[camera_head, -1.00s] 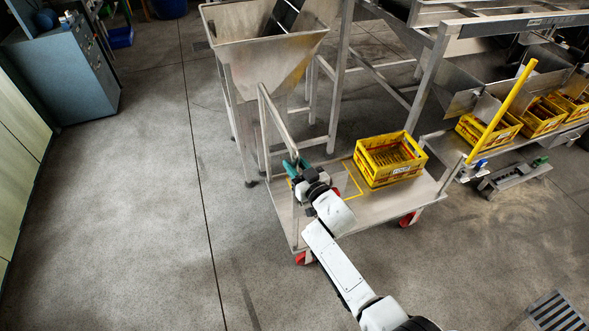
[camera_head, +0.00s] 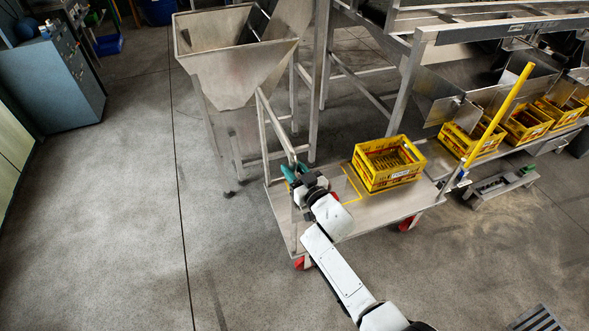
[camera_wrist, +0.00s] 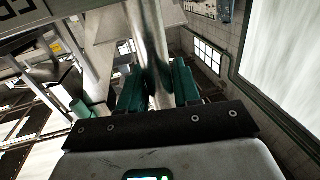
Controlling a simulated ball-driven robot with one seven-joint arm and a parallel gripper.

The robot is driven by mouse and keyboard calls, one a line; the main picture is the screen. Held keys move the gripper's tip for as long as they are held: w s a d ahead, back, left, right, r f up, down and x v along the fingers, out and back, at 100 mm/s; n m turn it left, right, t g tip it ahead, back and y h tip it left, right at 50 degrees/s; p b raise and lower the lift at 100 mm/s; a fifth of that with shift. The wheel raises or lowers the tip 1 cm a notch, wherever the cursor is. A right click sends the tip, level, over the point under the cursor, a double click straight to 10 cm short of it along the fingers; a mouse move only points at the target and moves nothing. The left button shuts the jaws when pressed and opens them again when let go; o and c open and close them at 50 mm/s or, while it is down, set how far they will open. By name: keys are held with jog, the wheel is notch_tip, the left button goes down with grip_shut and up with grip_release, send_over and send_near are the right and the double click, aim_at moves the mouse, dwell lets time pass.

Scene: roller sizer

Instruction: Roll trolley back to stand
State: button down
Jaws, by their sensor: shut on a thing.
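The trolley (camera_head: 345,221) is a flat steel platform on red-wheeled castors, with a tubular push handle (camera_head: 272,122) at its left end. A yellow crate (camera_head: 386,178) sits on its deck, next to a yellow outline. My gripper (camera_head: 291,171) is at the handle. In the wrist view, the green fingers of my gripper (camera_wrist: 158,88) are shut around the steel handle tube (camera_wrist: 153,50). No stand is clearly identifiable in these views.
A steel hopper (camera_head: 236,62) on legs stands close behind the trolley's handle. The sizer frame, with several yellow crates (camera_head: 524,124) on a low shelf, runs along the right. Open floor (camera_head: 110,220) lies left.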

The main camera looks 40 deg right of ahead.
jog(key=shift+s+d, duration=0.1)
jog(key=shift+d, duration=0.25)
jog(key=c, duration=0.9)
grip_release()
jog(key=shift+d, duration=0.15)
jog(key=shift+s+a, duration=0.1)
jog(key=shift+a, duration=0.1)
jog(key=s, duration=0.3)
jog(key=s+p, duration=0.1)
jog(key=s, duration=0.3)
jog(key=s+a, duration=0.1)
jog(key=s, duration=0.2)
jog(key=shift+s, duration=0.3)
jog(key=shift+d, duration=0.1)
